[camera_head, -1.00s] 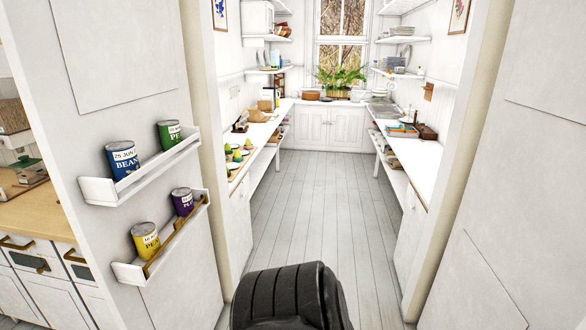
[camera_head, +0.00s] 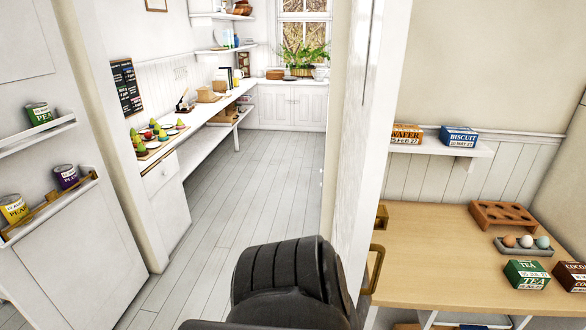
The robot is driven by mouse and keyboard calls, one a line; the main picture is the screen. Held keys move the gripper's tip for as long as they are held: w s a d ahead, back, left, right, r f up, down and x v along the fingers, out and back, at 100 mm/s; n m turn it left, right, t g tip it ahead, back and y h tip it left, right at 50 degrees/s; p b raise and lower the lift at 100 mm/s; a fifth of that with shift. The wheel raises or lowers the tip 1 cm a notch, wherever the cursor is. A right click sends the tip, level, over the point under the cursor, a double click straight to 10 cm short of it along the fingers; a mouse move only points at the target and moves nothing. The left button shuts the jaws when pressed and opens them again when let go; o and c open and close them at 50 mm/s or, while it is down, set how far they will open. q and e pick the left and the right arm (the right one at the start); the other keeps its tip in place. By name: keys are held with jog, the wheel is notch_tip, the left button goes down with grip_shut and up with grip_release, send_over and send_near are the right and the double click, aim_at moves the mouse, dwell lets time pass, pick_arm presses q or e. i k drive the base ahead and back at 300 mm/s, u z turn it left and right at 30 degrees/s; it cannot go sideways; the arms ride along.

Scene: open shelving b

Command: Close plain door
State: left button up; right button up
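The plain white door (camera_head: 375,110) stands open at the right side of the pantry doorway and shows as a narrow, nearly edge-on strip. A brass handle (camera_head: 376,268) sits low on it, near the wooden table. The other door (camera_head: 70,250), at the left, carries racks of cans and also stands open. A dark ribbed part of my own body fills the bottom middle. Neither of my grippers can be seen.
A wooden table (camera_head: 460,235) with an egg tray (camera_head: 524,246) and boxes stands right of the plain door. A shelf (camera_head: 440,148) above it holds boxes. The pantry floor (camera_head: 250,185) is clear between the left counter (camera_head: 212,110) and the door.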

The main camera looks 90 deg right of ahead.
aim_at(379, 29)
jog(key=k, duration=0.85)
jog(key=z, duration=1.75)
jog(key=k, duration=1.3)
jog(key=z, duration=1.4)
jog(key=i, duration=0.5)
